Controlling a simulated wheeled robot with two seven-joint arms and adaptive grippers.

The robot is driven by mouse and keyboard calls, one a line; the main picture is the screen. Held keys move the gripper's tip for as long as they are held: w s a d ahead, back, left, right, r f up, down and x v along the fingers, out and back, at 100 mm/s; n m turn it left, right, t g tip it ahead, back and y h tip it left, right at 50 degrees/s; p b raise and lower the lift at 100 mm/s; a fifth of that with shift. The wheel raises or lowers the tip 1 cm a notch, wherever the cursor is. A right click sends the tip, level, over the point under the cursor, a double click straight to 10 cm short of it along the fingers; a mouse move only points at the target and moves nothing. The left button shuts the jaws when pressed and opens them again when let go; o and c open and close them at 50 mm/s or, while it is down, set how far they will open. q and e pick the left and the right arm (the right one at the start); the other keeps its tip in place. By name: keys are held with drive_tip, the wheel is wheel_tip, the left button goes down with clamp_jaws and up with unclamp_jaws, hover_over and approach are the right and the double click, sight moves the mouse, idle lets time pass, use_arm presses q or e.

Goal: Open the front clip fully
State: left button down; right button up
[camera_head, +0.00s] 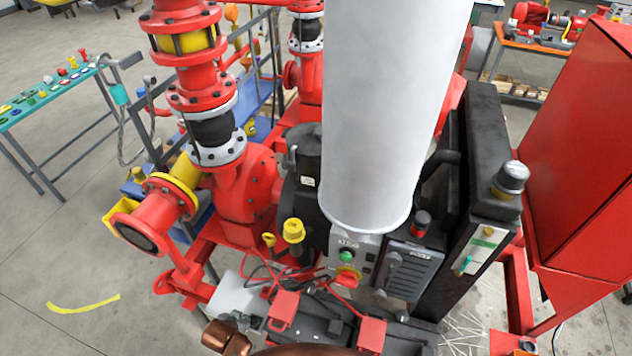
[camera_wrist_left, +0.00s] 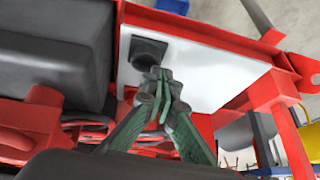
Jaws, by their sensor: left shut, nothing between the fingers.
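My left gripper (camera_wrist_left: 162,82) is shut and empty in the left wrist view, its green-grey fingers together. Its tips overlap the lower edge of a dark square block (camera_wrist_left: 148,52) on a white plate (camera_wrist_left: 205,72); I cannot tell whether they touch. In the head view the gripper (camera_head: 250,323) is small and dark at the bottom, in front of the white plate (camera_head: 236,297). A grey lever-like piece (camera_head: 394,262) sits on the ribbed grey box (camera_head: 418,268); I cannot tell whether it is the front clip. My right gripper is out of view.
A black battery-like box (camera_head: 330,318) with red covers (camera_head: 283,308) lies beside the left gripper. A tall white cylinder (camera_head: 385,110) hides the middle of the skid. A red pump (camera_head: 245,195) is behind; a red cabinet (camera_head: 580,150) stands at right. Open floor lies at left.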

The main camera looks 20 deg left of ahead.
use_arm(q)
drive_tip(key=w+r+m+t+h+p, duration=0.1)
drive_tip(key=w+r+t, duration=0.4)
drive_tip(key=w+r, duration=0.6)
drive_tip(key=w+r+t+h+p, duration=0.15)
drive_tip(key=w+r+t, duration=0.25)
drive_tip(key=w+r, duration=0.7)
drive_tip(key=s+d+r+m+h+p, duration=0.1)
drive_tip(key=d+r+m+h, duration=0.3)
drive_tip(key=r, duration=0.6)
drive_tip(key=s+d+r+m+h, duration=0.25)
drive_tip(key=r+h, duration=0.35)
drive_tip(key=r, duration=0.4)
drive_tip(key=s+d+r+m+h+p, duration=0.15)
drive_tip(key=d+r+h, duration=0.3)
drive_tip(key=r, duration=0.55)
drive_tip(key=shift+m+h, duration=0.3)
drive_tip(key=shift+h, duration=0.3)
drive_tip(key=shift+w+d+r+p, duration=0.2)
drive_tip(key=shift+w+d+p, duration=0.45)
drive_tip(key=shift+w+d, duration=0.75)
drive_tip(key=shift+w+d+r+p, duration=0.15)
drive_tip(key=shift+w+d+p, duration=0.55)
drive_tip(key=shift+w+d, duration=0.65)
drive_tip(key=shift+w+d+r+p, duration=0.2)
drive_tip(key=shift+w+d+p, duration=0.45)
drive_tip(key=shift+w+d, duration=0.7)
drive_tip(key=shift+s, duration=0.1)
